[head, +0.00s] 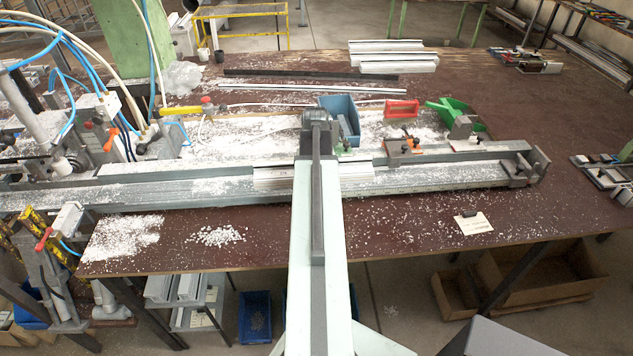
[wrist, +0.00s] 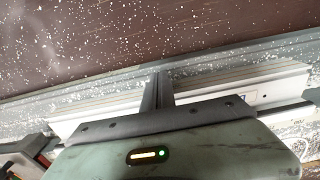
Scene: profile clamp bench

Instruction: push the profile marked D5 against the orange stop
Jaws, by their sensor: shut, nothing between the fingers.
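A pale ribbed profile (head: 275,179) lies along the grey rail, partly covered by my arm in the head view. It also shows on both sides of my fingers in the wrist view (wrist: 95,111). A small blue mark sits on it there; I cannot read D5. The orange stop (head: 412,145) is on a grey clamp block to the right of the profile in the head view, and an orange part shows at the lower left of the wrist view. My gripper (wrist: 157,88) is shut and empty, its fingers across the profile's middle. I cannot tell whether they touch it.
The grey rail (head: 470,176) runs along the brown table (head: 370,225), strewn with white chips. Behind it stand a blue bin (head: 340,117), a red box (head: 401,108) and a green scoop (head: 450,110). A clamp with hoses stands left. A paper tag (head: 473,223) lies front right.

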